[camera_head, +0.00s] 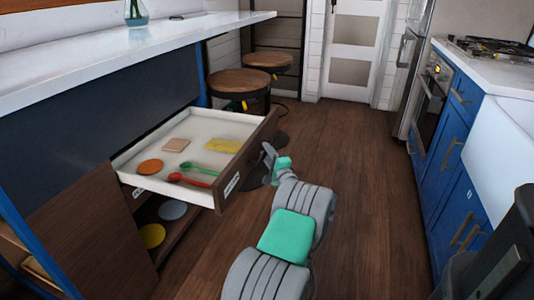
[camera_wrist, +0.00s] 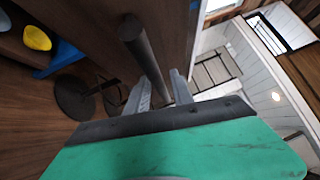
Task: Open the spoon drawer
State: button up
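The spoon drawer (camera_head: 153,188) under the white counter stands pulled out. In it lie a red spoon (camera_head: 190,181), a green spoon (camera_head: 201,169) and several flat coloured pieces. Its brown front (camera_head: 248,165) carries a small white label. My gripper (camera_head: 268,154) is at the outer side of this front. In the wrist view, my gripper's two grey fingers (camera_wrist: 160,90) stand apart with a dark bar (camera_wrist: 143,48), apparently the drawer handle, running between them. I cannot tell whether both fingers press on it.
Two round stools (camera_head: 240,82) stand beyond the drawer, close to its far side. An open shelf with a yellow disc (camera_head: 152,235) and a grey disc (camera_head: 172,210) is below. Blue cabinets (camera_head: 449,150) line the right; the wooden floor between is clear.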

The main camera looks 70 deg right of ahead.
jog(key=shift+o, duration=0.4)
jog(key=shift+s+a, duration=0.1)
jog(key=p+v, duration=0.1)
jog(key=v, duration=0.6)
jog(key=shift+s+a+p, duration=0.2)
jog(key=shift+p, duration=0.1)
